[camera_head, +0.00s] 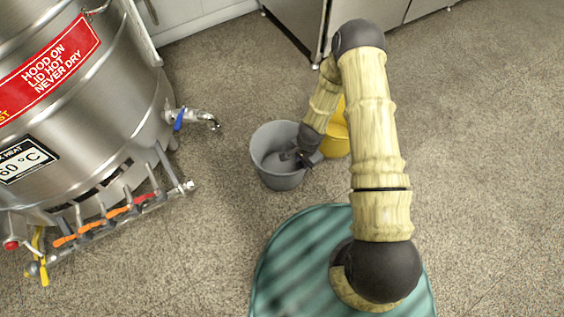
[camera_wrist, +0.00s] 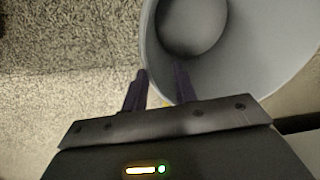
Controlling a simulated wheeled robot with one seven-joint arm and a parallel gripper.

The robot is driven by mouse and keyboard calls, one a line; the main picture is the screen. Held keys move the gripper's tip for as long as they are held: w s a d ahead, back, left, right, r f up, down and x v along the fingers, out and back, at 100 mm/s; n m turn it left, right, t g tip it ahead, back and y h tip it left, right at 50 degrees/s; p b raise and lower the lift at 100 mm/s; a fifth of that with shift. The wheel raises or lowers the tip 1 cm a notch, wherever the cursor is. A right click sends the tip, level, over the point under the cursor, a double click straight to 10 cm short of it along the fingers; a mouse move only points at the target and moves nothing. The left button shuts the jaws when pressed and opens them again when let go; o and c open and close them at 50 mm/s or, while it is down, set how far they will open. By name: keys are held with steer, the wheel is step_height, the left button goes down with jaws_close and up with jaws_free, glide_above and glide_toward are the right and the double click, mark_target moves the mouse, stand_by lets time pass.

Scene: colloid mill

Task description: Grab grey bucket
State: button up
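The grey bucket (camera_head: 277,181) stands upright on the floor, left of the yellow bucket, and looks empty inside. My gripper (camera_head: 296,156) reaches down over its right side. In the wrist view the grey bucket (camera_wrist: 255,75) fills the upper right. My gripper (camera_wrist: 161,82) shows two dark fingers with a gap between them. One finger is outside the bucket and the other is over its inside, with the rim running between them. I see no firm contact of both fingers on the wall.
A yellow bucket (camera_head: 336,139) stands right behind my forearm, close to the grey one. A large steel kettle (camera_head: 110,95) with a blue-handled tap (camera_head: 190,119) and a row of valves stands at the left. Steel cabinets (camera_head: 296,25) are at the back. Open floor lies to the right.

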mark_target(302, 168)
steer(key=f+b, duration=0.1)
steer(key=f, duration=0.1)
steer(key=f+b, duration=0.2)
steer(key=f, duration=0.1)
steer(key=shift+s, duration=0.2)
steer(key=shift+r, duration=0.1)
jaws_close()
stand_by(1.4)
